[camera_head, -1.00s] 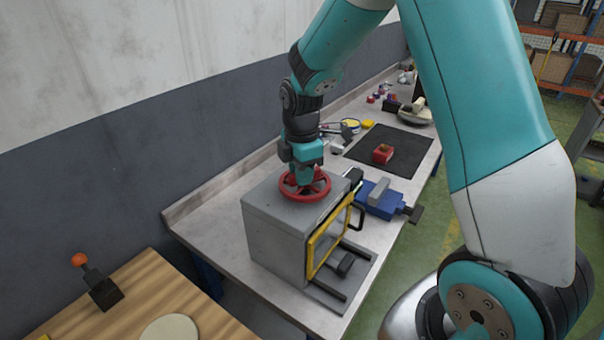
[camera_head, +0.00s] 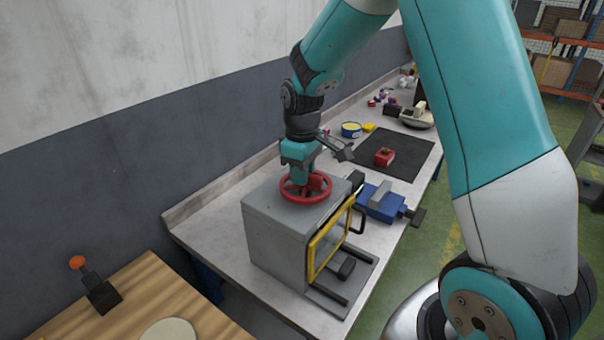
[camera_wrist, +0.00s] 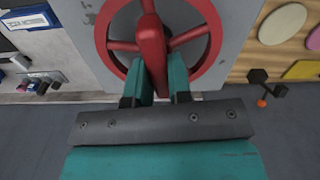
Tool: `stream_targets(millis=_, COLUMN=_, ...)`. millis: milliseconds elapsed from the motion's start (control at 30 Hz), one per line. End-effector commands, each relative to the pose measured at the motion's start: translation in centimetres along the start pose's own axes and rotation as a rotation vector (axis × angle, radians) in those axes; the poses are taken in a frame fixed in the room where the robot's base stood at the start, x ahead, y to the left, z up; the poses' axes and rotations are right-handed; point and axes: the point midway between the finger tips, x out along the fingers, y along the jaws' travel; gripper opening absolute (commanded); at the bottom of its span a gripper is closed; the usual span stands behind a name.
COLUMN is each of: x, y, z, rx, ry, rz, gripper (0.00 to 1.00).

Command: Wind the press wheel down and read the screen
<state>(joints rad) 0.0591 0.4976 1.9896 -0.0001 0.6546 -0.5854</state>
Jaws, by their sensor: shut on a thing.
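The red press wheel (camera_head: 325,187) lies flat on top of the grey press box (camera_head: 270,212), which stands at the near end of the bench. My gripper (camera_head: 301,178) points down from above at the wheel. In the wrist view my gripper (camera_wrist: 155,88) is shut on a red upright part at the wheel, with the teal fingers on either side of it. The wheel's rim and spokes (camera_wrist: 190,37) show around it. The box has a yellow-framed front (camera_head: 330,243) facing right. I cannot make out a screen reading.
A blue vise (camera_head: 380,201) stands right beside the press. A black mat (camera_head: 405,146) with a red block (camera_head: 384,157) lies farther along the bench. A wooden table (camera_head: 165,293) with an orange-knobbed lever (camera_head: 98,287) is at lower left.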

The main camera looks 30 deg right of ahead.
Motion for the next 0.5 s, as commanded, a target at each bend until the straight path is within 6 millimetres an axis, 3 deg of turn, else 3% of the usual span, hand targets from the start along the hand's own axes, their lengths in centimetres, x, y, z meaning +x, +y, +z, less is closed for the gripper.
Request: stream_targets(millis=500, x=-0.12, y=0.48, z=0.07, rx=0.49, ry=0.002, rz=0.002, gripper=0.0)
